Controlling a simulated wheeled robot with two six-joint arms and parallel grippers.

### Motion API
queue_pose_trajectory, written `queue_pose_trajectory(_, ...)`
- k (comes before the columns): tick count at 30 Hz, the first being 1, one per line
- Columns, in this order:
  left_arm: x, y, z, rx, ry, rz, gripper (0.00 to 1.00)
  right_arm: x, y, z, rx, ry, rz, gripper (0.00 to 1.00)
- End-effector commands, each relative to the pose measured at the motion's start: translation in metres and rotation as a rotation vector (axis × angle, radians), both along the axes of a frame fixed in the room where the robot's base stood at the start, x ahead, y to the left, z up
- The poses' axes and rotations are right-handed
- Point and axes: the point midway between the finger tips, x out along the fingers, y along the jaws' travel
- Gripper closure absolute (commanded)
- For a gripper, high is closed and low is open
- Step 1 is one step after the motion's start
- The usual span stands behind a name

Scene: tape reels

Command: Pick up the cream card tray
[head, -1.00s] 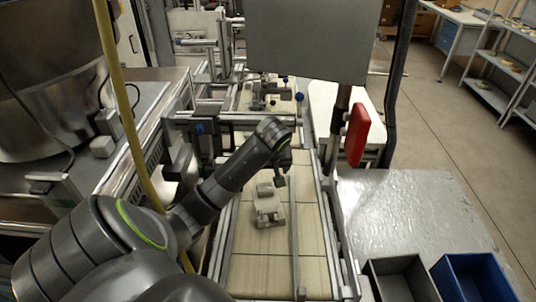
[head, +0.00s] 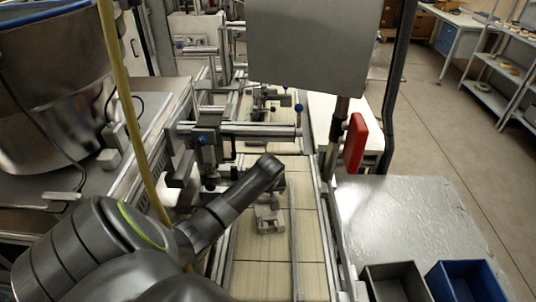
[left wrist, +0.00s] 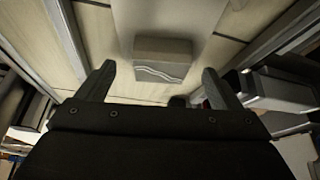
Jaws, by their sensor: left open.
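My right gripper is not in view.
Metal rails (head: 294,240) run along both sides of the conveyor. A grey panel (head: 306,42) on a post with a red part (head: 356,142) stands ahead. A grey table (head: 410,220) is at right, with a grey bin and a blue bin (head: 470,282) in front.

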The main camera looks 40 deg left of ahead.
Motion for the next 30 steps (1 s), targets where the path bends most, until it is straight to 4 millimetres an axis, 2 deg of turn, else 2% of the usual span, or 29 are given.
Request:
queue_pose_trajectory(10,0.0015,0.0015,-0.0052,0.0,-0.001,0.0,0.13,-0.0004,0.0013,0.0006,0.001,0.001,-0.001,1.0)
queue_pose_trajectory(19,0.0013,0.0014,-0.0051,-0.001,-0.001,0.0,0.52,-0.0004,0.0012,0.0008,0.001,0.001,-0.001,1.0)
queue_pose_trajectory(30,0.0018,0.0018,-0.0022,-0.001,-0.001,0.0,0.52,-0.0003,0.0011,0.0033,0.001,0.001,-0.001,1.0)
